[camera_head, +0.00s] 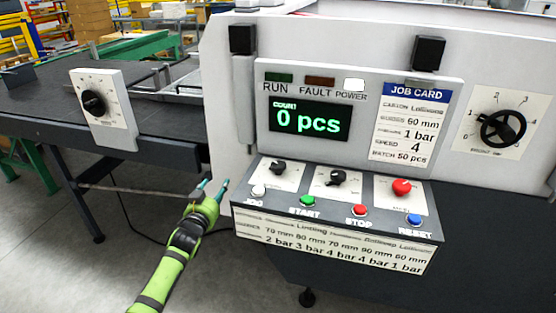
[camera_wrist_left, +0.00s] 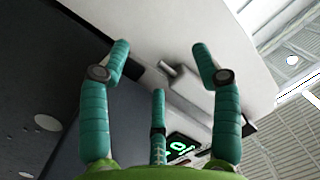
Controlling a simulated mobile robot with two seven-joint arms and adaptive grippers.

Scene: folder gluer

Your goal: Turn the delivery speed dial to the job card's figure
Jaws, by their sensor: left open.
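The job card (camera_head: 408,125) on the machine front reads speed 4, along with 1 bar and 50 pcs. A black dial (camera_head: 94,102) sits on a white scale plate (camera_head: 115,118) at the left, by the dark delivery table; its figures are too small to read. My left gripper (camera_head: 214,188) is open and empty, in front of the machine's left edge, right of and below that dial and apart from it. In the left wrist view its teal fingers (camera_wrist_left: 160,85) are spread with nothing between them. My right gripper is not in view.
A control panel (camera_head: 334,207) with knobs and coloured buttons juts out right of my left gripper. A large handwheel dial (camera_head: 502,129) is at the far right. The display (camera_head: 309,120) reads 0 pcs. The dark table (camera_head: 40,103) extends left; floor before it is clear.

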